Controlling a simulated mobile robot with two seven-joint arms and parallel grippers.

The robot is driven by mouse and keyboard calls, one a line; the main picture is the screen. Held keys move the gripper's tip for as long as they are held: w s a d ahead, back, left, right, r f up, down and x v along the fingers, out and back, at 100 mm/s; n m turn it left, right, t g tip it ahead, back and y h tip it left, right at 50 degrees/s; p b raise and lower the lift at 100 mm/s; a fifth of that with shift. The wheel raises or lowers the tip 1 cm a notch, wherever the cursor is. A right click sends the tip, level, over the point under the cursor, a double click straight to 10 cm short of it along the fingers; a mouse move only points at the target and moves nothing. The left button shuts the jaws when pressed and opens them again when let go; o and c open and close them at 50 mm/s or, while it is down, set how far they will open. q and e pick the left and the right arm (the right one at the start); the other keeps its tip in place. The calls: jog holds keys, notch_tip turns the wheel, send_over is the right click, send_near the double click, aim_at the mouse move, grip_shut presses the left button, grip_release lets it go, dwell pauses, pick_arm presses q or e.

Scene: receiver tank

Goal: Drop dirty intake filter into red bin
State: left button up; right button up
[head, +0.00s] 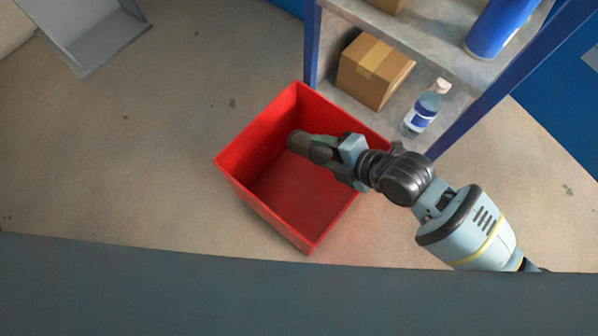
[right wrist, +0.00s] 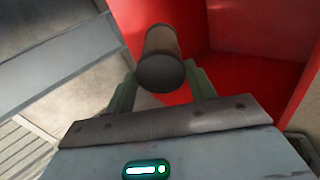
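The dirty intake filter (head: 299,142) is a brownish-grey cylinder with a dark end cap. My right gripper (head: 327,153) is shut on its capped end and holds it over the open red bin (head: 272,217). In the right wrist view the filter (right wrist: 162,58) sits between the two fingers and points away from the palm, with the bin's red walls (right wrist: 262,28) behind it. The bin stands on the floor, and the part of its inside that I see is empty. My left gripper is not in view.
A blue-framed shelf (head: 312,45) stands right behind the bin. It holds a cardboard box (head: 373,70), a bottle (head: 422,110) and a blue cylinder (head: 499,27). A grey metal piece (head: 95,35) lies at the upper left. The floor left of the bin is clear.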

jog(key=o, duration=0.4)
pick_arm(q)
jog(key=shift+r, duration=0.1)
pick_arm(e)
jog(key=shift+o, duration=0.2)
pick_arm(q)
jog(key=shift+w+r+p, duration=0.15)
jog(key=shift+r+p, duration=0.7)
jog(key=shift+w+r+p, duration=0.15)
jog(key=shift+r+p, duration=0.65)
jog(key=shift+p, duration=0.05)
pick_arm(e)
jog(key=v, duration=0.8)
jog(key=shift+w+f, duration=0.1)
